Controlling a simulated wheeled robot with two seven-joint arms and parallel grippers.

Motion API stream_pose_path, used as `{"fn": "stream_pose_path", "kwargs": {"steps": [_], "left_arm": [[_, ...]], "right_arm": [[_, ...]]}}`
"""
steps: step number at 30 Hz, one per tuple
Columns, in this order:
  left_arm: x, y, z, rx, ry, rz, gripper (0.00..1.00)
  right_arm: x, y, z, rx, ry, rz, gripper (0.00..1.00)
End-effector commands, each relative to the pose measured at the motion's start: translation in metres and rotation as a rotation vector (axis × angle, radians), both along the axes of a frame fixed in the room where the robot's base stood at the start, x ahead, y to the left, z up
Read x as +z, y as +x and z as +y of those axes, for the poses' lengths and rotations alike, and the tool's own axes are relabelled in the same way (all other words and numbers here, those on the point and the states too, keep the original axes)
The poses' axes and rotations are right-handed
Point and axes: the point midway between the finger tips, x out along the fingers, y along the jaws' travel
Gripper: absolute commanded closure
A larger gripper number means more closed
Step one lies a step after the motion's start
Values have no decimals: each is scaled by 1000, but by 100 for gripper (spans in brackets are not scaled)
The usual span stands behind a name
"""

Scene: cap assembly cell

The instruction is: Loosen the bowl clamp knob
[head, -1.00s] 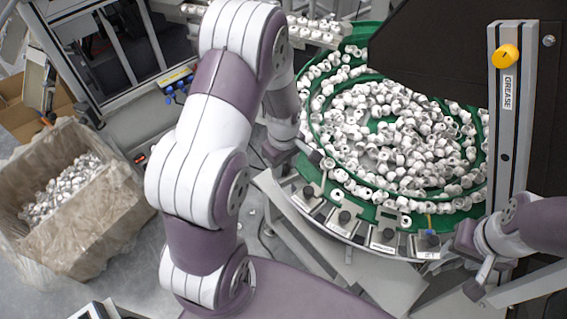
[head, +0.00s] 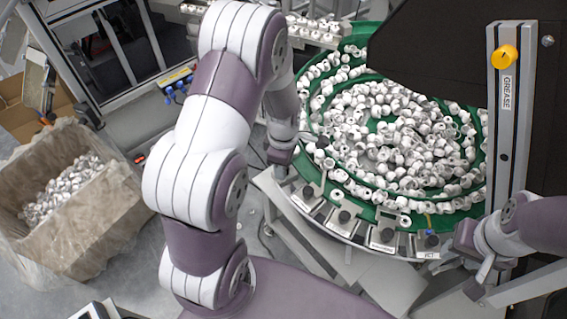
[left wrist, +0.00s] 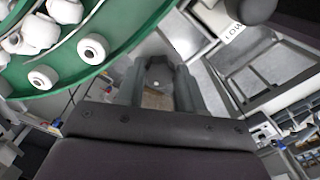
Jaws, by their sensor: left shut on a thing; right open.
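The green feeder bowl (head: 366,205) is full of white caps, and its rim also shows in the left wrist view (left wrist: 110,45). Black clamp knobs, such as one near the front (head: 343,216), line its outer edge. My left gripper (head: 281,172) is at the bowl's left front edge. In the left wrist view its fingers (left wrist: 155,88) are shut around a dark knob (left wrist: 156,70), which the arm and fingers mostly hide in the head view. My right gripper (head: 478,286) is open and empty at the right, in front of the bowl's right edge.
A grey post with a yellow knob (head: 504,57) and a GREASE label stands at the right, near my right arm. A lined box of caps (head: 60,225) is at the left. The floor in front is partly open.

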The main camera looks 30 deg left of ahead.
Motion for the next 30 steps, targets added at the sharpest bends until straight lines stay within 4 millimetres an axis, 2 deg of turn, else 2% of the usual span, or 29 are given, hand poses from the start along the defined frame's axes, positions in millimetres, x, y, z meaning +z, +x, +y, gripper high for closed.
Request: {"fn": "stream_pose_path", "kwargs": {"steps": [11, 12, 13, 14, 23, 26, 30], "left_arm": [[1, 1, 0, 2, 0, -2, 93], [1, 1, 0, 2, 0, -2, 50], [1, 1, 0, 2, 0, -2, 40], [1, 1, 0, 2, 0, -2, 37], [3, 1, 0, 1, 0, -2, 37], [16, 2, 0, 1, 1, -7, 37], [52, 2, 0, 1, 2, -11, 37]], "right_arm": [[0, 0, 0, 0, 0, 0, 57], [0, 0, 0, 0, 0, 0, 57], [0, 0, 0, 0, 0, 0, 57], [0, 0, 0, 0, 0, 0, 57], [-1, 0, 0, 0, 0, 0, 57], [-7, 0, 0, 0, 0, 0, 57], [-18, 0, 0, 0, 0, 0, 57]]}}
